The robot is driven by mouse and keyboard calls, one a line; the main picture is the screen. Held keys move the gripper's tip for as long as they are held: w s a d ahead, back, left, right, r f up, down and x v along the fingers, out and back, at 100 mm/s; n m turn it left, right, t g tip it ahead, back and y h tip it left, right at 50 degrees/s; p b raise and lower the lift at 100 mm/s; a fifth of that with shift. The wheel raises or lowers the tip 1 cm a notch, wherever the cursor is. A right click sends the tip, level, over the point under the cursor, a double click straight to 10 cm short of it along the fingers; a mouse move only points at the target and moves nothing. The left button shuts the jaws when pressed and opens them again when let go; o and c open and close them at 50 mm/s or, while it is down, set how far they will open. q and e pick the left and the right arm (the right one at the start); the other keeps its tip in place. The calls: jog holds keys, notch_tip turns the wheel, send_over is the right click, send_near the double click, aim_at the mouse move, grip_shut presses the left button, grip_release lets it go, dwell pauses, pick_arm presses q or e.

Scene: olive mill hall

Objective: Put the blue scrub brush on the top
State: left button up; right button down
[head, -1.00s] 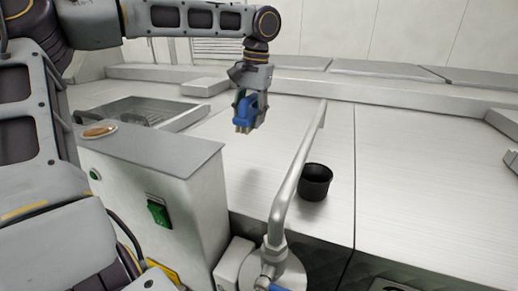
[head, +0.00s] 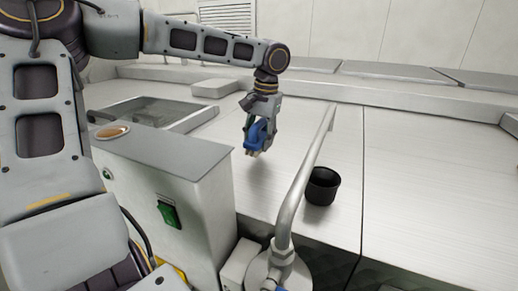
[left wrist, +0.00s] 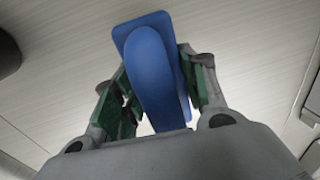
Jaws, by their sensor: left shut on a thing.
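The blue scrub brush (head: 257,134) is in my left gripper (head: 260,128), which is shut on it. In the head view the brush hangs bristles down, with its pale bristles low, above the light steel worktop (head: 410,170). A gap seems to show between bristles and worktop. In the left wrist view the brush (left wrist: 150,70) shows its blue back and handle between the green-padded fingers. The grey box cabinet with a flat top (head: 180,145) stands at the left and nearer to me. My right gripper is out of view.
A brown oval dish (head: 112,132) lies on the cabinet's far left part. A green switch (head: 167,214) is on its front. A bent metal pipe (head: 300,185) rises in front of the worktop beside a black cup (head: 322,186). A sunken basin (head: 155,115) lies behind the cabinet.

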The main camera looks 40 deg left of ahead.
aim_at(263, 122)
pick_arm(q)
jog(key=shift+f+p, duration=0.3)
jog(key=shift+f, duration=1.5)
jog(key=shift+f, duration=0.1)
jog(key=o, duration=1)
jog(key=shift+d+r, duration=0.1)
jog(key=shift+r, duration=0.5)
jog(key=r, duration=0.3)
jog(key=r+b, duration=0.1)
jog(key=r, duration=0.2)
jog(key=d+r, duration=0.1)
jog(key=r, duration=0.2)
jog(key=shift+w+b, duration=0.2)
jog(key=shift+b, duration=0.1)
jog(key=shift+d+r, duration=0.2)
jog(key=shift+r, duration=0.75)
